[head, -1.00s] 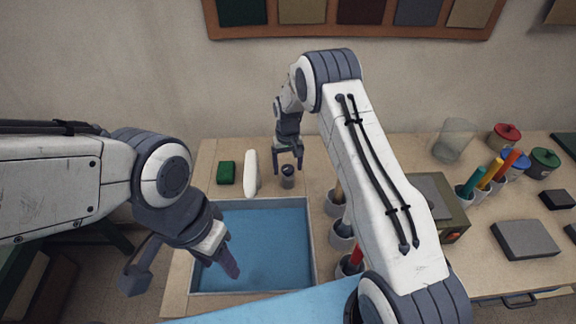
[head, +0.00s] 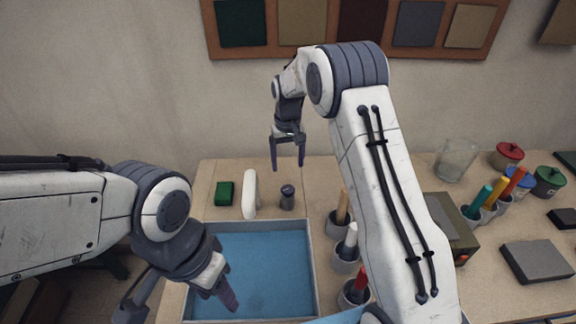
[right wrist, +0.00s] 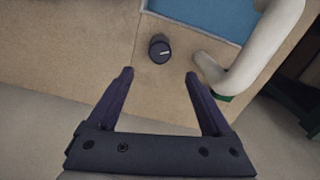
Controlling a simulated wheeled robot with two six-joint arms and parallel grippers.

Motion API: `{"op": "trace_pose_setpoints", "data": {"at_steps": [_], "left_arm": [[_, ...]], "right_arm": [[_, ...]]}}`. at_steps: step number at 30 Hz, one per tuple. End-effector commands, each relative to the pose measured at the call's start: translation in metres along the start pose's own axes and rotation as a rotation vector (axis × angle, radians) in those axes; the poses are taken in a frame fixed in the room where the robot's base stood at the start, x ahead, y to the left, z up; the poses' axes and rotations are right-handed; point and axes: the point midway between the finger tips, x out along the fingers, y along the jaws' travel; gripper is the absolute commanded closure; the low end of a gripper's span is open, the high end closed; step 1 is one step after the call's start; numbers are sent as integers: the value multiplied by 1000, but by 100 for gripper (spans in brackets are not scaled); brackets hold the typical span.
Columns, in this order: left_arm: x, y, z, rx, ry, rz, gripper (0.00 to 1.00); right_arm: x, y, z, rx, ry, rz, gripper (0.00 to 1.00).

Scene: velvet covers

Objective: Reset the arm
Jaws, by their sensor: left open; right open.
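My right gripper (head: 287,167) is open and empty. It hangs in the air above the back of the table, apart from the small dark cylinder (head: 287,197) that stands below it. In the right wrist view its two fingers (right wrist: 158,78) are spread, with the dark cylinder (right wrist: 159,48) beyond the tips. My left gripper (head: 228,296) is at the lower left over the blue-floored tray (head: 312,262). Its jaws are open and nothing shows between them.
A white upright piece (head: 249,194) and a green block (head: 224,193) stand left of the cylinder. Cups with coloured handles (head: 346,248) and a green-grey box (head: 455,232) are near my right arm. A glass (head: 456,160), lidded pots (head: 507,156) and a grey block (head: 537,262) are further right.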

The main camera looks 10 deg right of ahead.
Motion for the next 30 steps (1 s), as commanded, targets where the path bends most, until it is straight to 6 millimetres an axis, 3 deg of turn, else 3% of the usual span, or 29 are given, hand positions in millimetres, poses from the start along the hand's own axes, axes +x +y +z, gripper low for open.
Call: {"op": "trace_pose_setpoints", "data": {"at_steps": [9,11,14,17,22,26,30], "left_arm": [[0,0,0,0,0,0,50],[0,0,0,0,0,0,50],[1,0,0,0,0,0,50],[2,0,0,0,0,0,50],[5,0,0,0,0,0,50],[7,0,0,0,0,0,50],[8,-1,0,0,0,0,50]], "right_arm": [[-1,-2,1,-4,1,0,16],[-7,-9,5,-16,4,-2,16],[-26,-35,26,-66,10,-8,16],[-54,-72,67,-148,17,-19,16],[-91,-122,166,-309,27,-41,16],[-102,-137,248,-429,31,-58,16],[-101,-134,320,-534,33,-75,16]]}}
